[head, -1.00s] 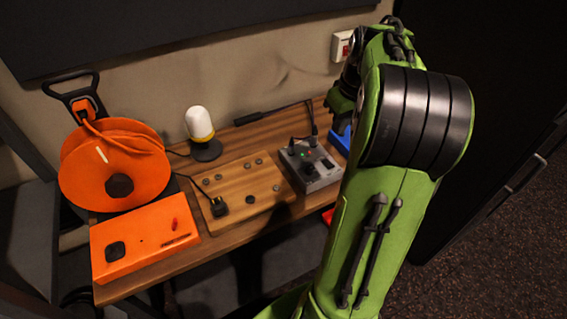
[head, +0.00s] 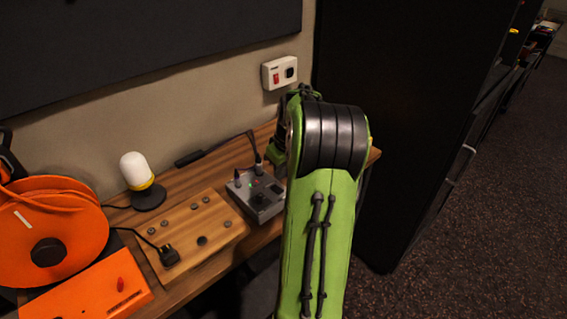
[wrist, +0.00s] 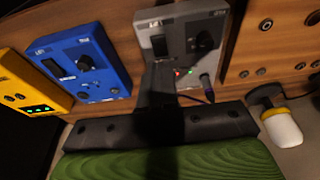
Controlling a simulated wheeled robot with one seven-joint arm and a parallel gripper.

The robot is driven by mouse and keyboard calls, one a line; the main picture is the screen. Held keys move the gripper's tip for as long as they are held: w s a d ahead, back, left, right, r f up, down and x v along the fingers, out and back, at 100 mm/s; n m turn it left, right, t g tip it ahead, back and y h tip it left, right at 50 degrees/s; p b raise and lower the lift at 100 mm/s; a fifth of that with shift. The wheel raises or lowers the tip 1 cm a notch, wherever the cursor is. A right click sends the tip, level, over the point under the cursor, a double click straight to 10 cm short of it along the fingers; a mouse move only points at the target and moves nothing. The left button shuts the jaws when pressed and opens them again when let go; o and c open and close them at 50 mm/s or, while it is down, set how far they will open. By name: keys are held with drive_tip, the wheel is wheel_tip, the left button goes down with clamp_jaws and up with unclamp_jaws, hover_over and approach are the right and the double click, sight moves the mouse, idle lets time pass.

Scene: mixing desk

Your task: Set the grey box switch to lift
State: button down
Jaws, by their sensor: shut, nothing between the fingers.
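The grey box (head: 250,207) sits on the wooden desk in the head view, with a black knob, small lights and cables at its back. In the wrist view the grey box (wrist: 183,62) is at upper centre, with a green and a red light and a black knob. The switch's position is too dark to tell. My gripper (wrist: 158,76) is shut and empty, its dark fingers overlapping the left part of the grey box in the wrist view. I cannot tell whether they touch it. In the head view my arm hides the fingertips.
A blue box (wrist: 75,65) and a yellow box (wrist: 35,80) lie left of the grey box in the wrist view. A wooden board (head: 215,240), a white-topped lamp (head: 138,170) and an orange reel (head: 70,215) stand left in the head view.

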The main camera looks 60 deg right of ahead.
sight(281, 191)
drive_tip(key=shift+s+f+b, duration=0.15)
drive_tip(key=shift+f+b, duration=0.4)
drive_tip(key=shift+f, duration=1.8)
drive_tip(key=shift+s+a+f+b, duration=0.15)
drive_tip(key=shift+f+b, duration=0.15)
drive_tip(key=shift+f, duration=0.2)
drive_tip(key=shift+r, duration=0.2)
drive_tip(key=shift+w+r+p, duration=0.1)
drive_tip(key=shift+w+p, duration=0.1)
drive_tip(key=shift+p, duration=0.2)
drive_tip(key=shift+w+d+r+p, duration=0.25)
drive_tip(key=shift+w+p, duration=0.1)
drive_tip(key=shift+w, duration=0.2)
drive_tip(key=shift+f, duration=0.1)
